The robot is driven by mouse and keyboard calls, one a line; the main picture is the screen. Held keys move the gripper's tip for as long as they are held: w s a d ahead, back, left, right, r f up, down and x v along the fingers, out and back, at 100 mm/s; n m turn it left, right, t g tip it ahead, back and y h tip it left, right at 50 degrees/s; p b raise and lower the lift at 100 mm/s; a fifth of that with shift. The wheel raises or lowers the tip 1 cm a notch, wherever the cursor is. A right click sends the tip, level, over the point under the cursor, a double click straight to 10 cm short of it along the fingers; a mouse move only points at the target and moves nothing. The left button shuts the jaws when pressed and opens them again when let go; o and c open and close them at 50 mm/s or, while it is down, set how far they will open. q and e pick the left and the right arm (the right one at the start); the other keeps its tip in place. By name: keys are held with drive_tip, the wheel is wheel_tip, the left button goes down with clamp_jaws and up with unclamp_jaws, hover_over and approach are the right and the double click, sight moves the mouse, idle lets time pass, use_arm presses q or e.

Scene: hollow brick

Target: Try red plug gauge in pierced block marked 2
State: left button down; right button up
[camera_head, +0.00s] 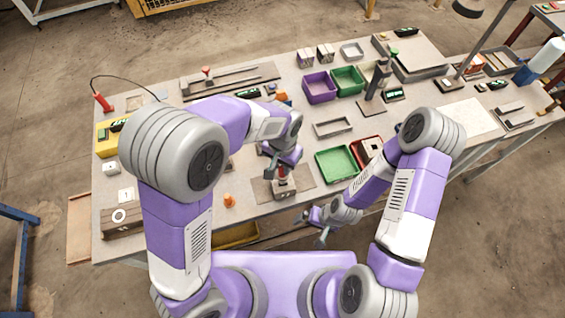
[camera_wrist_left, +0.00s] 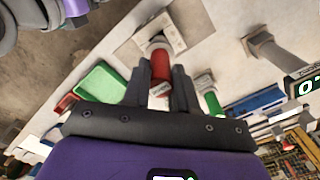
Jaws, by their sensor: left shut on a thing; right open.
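My left gripper (camera_head: 281,170) is shut on the red plug gauge and points down over a small block (camera_head: 284,189) near the table's front edge. In the left wrist view the red plug gauge (camera_wrist_left: 160,66) sits between the two dark fingers. Its far end meets a pale round part over a light grey plate-like block (camera_wrist_left: 177,32). I cannot tell whether the gauge's tip is inside a hole or just above it, and I cannot read a number on the block. My right gripper (camera_head: 322,226) is open and empty in front of the table's front edge.
A green tray (camera_head: 336,165) and a red-rimmed tray (camera_head: 367,150) stand right of the block. An orange piece (camera_head: 229,201) stands to its left. A brown block with a white ring (camera_head: 119,216) lies at the front left. Purple (camera_head: 319,87) and green bins stand farther back.

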use_arm(q)
drive_tip(key=shift+f+b, duration=0.3)
drive_tip(key=shift+f, duration=0.05)
idle(2.0)
drive_tip(key=shift+r+p, duration=2.15)
drive_tip(key=shift+r, duration=0.45)
